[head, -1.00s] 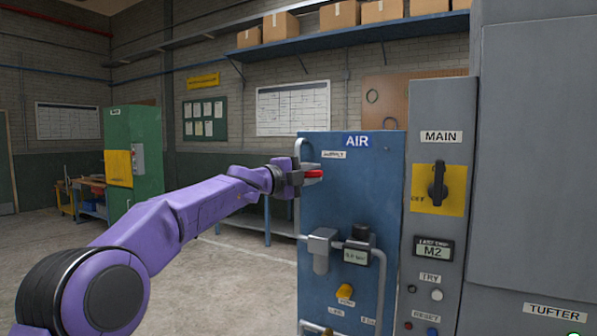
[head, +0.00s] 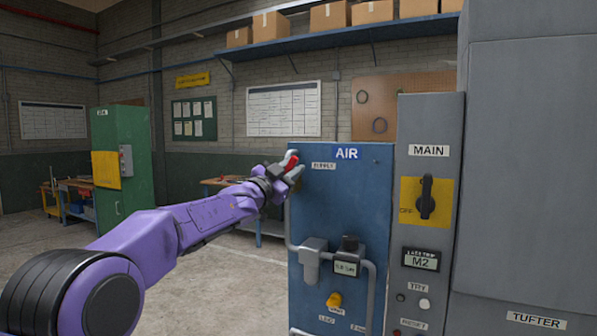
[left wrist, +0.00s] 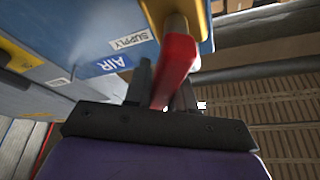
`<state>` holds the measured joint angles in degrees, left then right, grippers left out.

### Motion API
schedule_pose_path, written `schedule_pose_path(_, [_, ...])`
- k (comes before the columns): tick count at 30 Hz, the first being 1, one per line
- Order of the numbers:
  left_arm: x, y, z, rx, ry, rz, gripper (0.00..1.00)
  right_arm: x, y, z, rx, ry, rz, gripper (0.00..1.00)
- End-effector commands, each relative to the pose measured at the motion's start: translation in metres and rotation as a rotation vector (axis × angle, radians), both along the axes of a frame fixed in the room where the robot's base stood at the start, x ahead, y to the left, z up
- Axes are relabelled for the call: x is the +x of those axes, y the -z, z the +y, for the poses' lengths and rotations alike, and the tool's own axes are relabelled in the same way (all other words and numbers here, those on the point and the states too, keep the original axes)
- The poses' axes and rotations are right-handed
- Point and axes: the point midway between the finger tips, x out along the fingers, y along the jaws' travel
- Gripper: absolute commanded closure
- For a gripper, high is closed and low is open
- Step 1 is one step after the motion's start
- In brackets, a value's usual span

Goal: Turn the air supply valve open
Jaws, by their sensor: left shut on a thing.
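The air supply valve's red lever (head: 290,161) is at the upper left of the blue AIR panel (head: 345,215), beside the SUPPLY label (head: 323,166). It points steeply upward in the head view. My left gripper (head: 292,170) is shut on the red lever. In the left wrist view the red lever (left wrist: 175,68) runs between the dark fingers (left wrist: 163,88), with a yellow part (left wrist: 203,20) beside its upper end. The valve body is largely hidden behind the gripper in the head view. My right gripper is not in view.
The grey MAIN column (head: 440,115) with a black rotary switch (head: 426,198) stands to the right, then the large tufter cabinet (head: 525,170). Floor at left is open.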

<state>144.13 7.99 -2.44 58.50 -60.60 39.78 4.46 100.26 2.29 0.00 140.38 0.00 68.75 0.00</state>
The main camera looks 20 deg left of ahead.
Motion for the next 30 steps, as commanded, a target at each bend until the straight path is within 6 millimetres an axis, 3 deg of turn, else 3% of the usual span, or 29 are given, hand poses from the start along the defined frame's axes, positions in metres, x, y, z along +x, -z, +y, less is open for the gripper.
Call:
schedule_pose_path(15, [0.002, -0.011, 0.022, -0.419, 0.001, 0.045, 1.00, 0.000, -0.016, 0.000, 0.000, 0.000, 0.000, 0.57])
schedule_pose_path(30, [0.003, -0.010, 0.031, -0.565, 0.001, 0.062, 1.00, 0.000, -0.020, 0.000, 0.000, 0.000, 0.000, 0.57])
